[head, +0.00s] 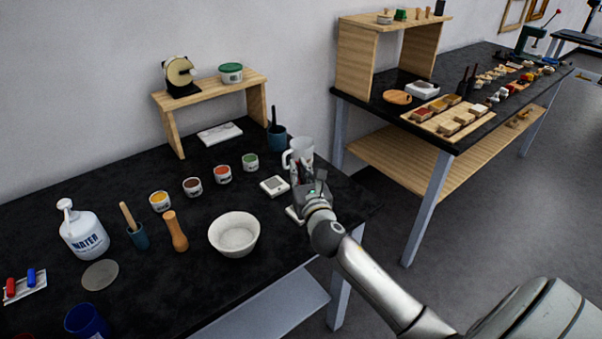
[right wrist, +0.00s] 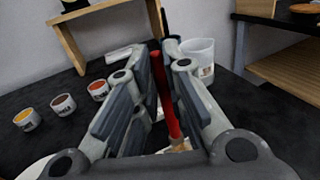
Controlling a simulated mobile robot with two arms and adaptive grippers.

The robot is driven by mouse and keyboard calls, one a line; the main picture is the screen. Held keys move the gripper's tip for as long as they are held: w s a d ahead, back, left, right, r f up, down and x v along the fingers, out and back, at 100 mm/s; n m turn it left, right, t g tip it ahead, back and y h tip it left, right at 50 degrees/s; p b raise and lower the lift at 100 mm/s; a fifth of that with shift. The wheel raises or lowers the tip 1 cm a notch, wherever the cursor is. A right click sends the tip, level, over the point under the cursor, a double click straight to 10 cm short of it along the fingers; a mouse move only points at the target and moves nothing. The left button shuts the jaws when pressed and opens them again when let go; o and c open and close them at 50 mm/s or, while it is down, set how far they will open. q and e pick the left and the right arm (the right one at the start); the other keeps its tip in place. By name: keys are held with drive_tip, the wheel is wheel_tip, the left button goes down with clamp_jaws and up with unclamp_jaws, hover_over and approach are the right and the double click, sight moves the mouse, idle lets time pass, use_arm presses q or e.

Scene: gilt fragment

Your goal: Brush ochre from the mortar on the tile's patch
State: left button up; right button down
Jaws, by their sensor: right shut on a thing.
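My right gripper (head: 303,172) is shut on a thin red-handled stick (right wrist: 167,95), which looks like the brush. Its lower end is mostly hidden by the fingers, which also show in the right wrist view (right wrist: 153,85). The gripper is in front of the white mug, to the right of a small square tile (head: 273,186) with a grey middle. The white mortar bowl (head: 235,253) stands left of and nearer than the gripper. Its pale inside shows no clear ochre. My left gripper is not in view.
Paint pots stand in a row, the yellow one (head: 160,202) at the left end. The white mug (head: 300,151) and a dark blue cup (head: 276,137) are behind the gripper. A water bottle (head: 83,232) stands left. A marbled slab (head: 220,133) lies near the wooden shelf (head: 212,88).

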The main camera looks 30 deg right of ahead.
drive_tip(key=s+p, duration=0.1)
drive_tip(key=s, duration=0.1)
drive_tip(key=shift+s+d, duration=0.1)
drive_tip(key=shift+s, duration=0.2)
idle(1.0)
wheel_tip(320, 180, up, 6)
drive_tip(key=p, duration=0.7)
